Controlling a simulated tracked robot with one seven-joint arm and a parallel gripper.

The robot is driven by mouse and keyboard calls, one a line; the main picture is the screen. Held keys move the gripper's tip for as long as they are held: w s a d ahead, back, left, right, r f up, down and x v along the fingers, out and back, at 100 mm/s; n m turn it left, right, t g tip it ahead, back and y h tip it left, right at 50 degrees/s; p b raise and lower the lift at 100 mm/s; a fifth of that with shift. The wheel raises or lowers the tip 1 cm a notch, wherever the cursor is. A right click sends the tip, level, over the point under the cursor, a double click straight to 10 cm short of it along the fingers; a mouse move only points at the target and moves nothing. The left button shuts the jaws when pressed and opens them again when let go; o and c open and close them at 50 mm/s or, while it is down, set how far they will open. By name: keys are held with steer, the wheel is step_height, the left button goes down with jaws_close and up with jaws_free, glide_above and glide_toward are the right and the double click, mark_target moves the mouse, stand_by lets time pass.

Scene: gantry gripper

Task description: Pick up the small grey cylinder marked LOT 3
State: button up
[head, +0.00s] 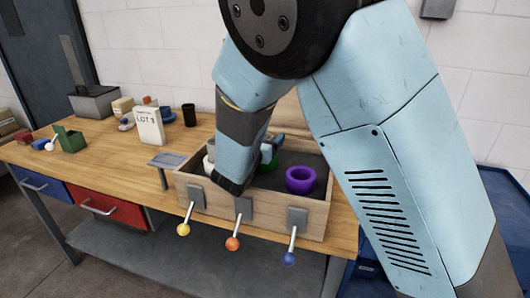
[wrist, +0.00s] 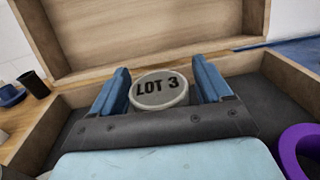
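The small grey cylinder (wrist: 160,92) shows in the wrist view with its round top marked LOT 3 in dark letters. It stands between the two blue fingers of my gripper (wrist: 160,72). The fingers look spread on either side of it, with a narrow gap visible at the right; contact at the left is hard to judge. The cylinder is in the wooden box (head: 260,216), which has a dark floor. In the head view my arm hides the cylinder and most of my gripper.
A purple ring-shaped piece (head: 300,180) lies in the box to the right. Levers with yellow, orange and blue knobs line the box front. A white LOT 3 card (head: 150,127) stands on the wooden bench (head: 100,165) to the left.

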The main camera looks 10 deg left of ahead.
steer(key=c, duration=1.3)
steer(key=shift+o, duration=0.2)
